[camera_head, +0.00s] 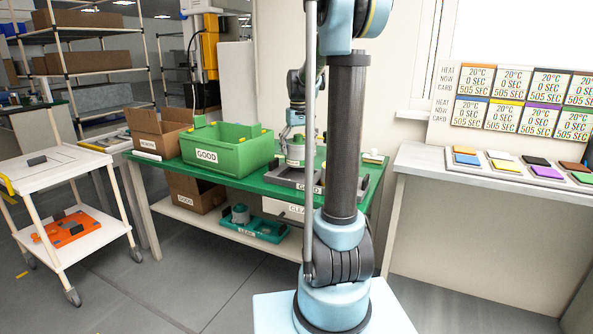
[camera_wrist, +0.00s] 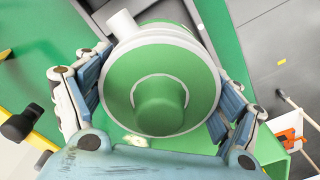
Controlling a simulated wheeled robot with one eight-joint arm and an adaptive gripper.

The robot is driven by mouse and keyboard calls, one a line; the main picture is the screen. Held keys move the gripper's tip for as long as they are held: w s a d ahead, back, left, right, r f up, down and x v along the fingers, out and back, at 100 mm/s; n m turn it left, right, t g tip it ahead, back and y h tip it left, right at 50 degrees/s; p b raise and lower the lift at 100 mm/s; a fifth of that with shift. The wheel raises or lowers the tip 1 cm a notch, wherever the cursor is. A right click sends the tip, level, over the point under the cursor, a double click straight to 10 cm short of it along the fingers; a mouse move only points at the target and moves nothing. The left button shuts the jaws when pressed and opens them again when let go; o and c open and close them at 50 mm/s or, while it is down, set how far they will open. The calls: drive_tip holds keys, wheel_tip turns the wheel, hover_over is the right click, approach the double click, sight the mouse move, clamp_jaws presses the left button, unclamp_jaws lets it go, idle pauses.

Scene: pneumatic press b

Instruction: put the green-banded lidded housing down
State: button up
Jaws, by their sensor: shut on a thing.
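The lidded housing (camera_head: 295,152) is pale grey with a green band and hangs upright below my gripper (camera_head: 294,132) over the green workbench. In the wrist view the housing (camera_wrist: 160,105) shows a green round lid with a central knob, a pale rim and a stub at the upper left. My gripper (camera_wrist: 160,82) is shut on it, with one finger on each side. A grey tray (camera_head: 283,180) labelled GOOD is under or just behind the housing; I cannot tell if they touch. My arm hides part of this area.
A green GOOD bin (camera_head: 225,153) and a cardboard box (camera_head: 155,132) stand left on the bench. Below, a teal tray (camera_head: 262,233) holds another part. A white cart (camera_head: 62,165) is at the left. A side table (camera_head: 485,180) with coloured cards is at the right.

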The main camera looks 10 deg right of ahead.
sight(298, 163)
drive_tip(key=shift+f, duration=3.35)
drive_tip(key=o, duration=1.5)
